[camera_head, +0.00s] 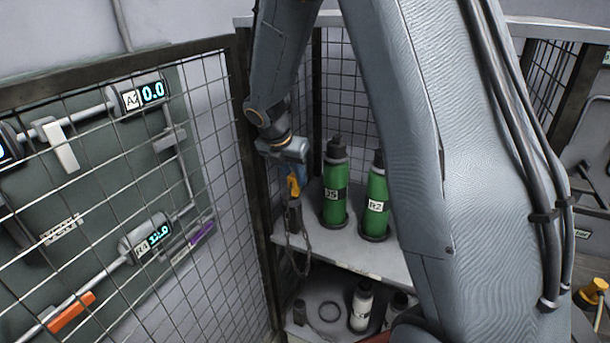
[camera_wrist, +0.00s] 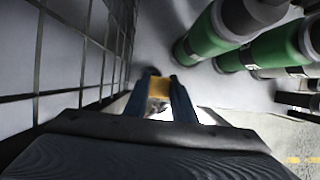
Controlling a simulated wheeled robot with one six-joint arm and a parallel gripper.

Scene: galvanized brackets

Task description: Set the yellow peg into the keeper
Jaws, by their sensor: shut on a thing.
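The yellow peg (camera_head: 293,187) is in my gripper (camera_head: 295,182), above the front left corner of the upper shelf. In the wrist view the yellow peg (camera_wrist: 159,88) shows between my gripper's two blue fingers (camera_wrist: 160,96), which are shut on it. A dark upright piece, which looks like the keeper (camera_head: 294,216), stands directly below the peg, with a chain hanging beside it. In the wrist view a dark round end shows just beyond the peg. I cannot tell whether the peg's lower end touches or enters the keeper.
Green bottles (camera_head: 335,190) stand on the upper shelf (camera_head: 330,249), close to the right of my gripper. A wire mesh panel (camera_head: 215,150) is close on the left. The lower shelf holds white bottles (camera_head: 361,305) and a dark ring (camera_head: 330,311).

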